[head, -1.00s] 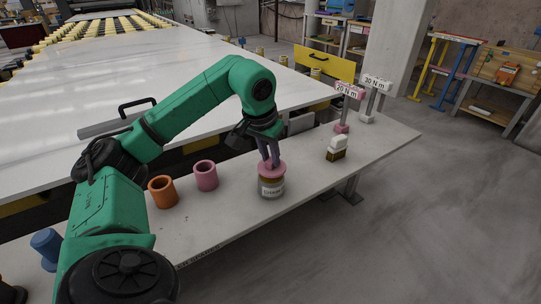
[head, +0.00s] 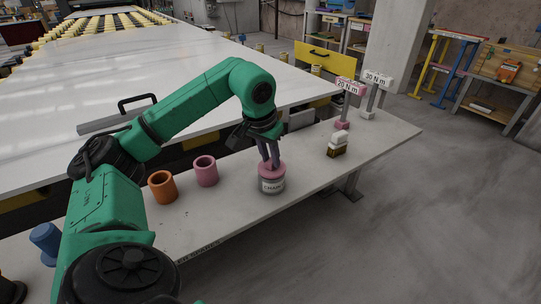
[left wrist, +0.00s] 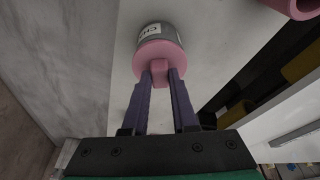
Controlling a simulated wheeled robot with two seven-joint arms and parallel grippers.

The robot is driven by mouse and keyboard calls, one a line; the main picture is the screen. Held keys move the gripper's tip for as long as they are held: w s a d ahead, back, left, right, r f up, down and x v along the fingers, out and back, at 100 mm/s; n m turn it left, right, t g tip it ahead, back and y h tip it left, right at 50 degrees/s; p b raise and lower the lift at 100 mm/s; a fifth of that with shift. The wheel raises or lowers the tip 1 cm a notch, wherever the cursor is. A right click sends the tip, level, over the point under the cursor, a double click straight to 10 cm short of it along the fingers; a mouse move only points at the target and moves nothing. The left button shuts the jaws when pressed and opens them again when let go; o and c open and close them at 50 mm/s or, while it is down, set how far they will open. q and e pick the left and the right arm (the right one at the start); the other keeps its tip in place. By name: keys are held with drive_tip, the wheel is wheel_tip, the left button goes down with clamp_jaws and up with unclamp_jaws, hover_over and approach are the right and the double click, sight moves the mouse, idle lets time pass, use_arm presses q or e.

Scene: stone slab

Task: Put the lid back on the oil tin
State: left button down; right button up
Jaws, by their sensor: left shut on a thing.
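The oil tin (head: 271,186) is a grey can with a white label, upright on the pale bench. The pink lid (head: 262,171) sits level on top of it, with no gap visible between lid and tin. In the left wrist view the tin (left wrist: 153,33) shows behind the lid (left wrist: 150,57). My left gripper (head: 270,164) points down at the lid from above and is shut on its pink knob; the fingers (left wrist: 160,74) stand on both sides of the knob. My right gripper is not in view.
A brush (head: 337,146) and two signed stands, one pink (head: 343,124), are to the right. The large stone slab (head: 60,75) lies behind.

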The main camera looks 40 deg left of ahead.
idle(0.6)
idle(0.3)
use_arm(q)
drive_tip(key=shift+f+p, duration=0.15)
drive_tip(key=shift+p, duration=0.15)
idle(0.6)
drive_tip(key=c, duration=0.6)
unclamp_jaws()
drive_tip(key=o, duration=0.5)
drive_tip(key=shift+c, duration=0.2)
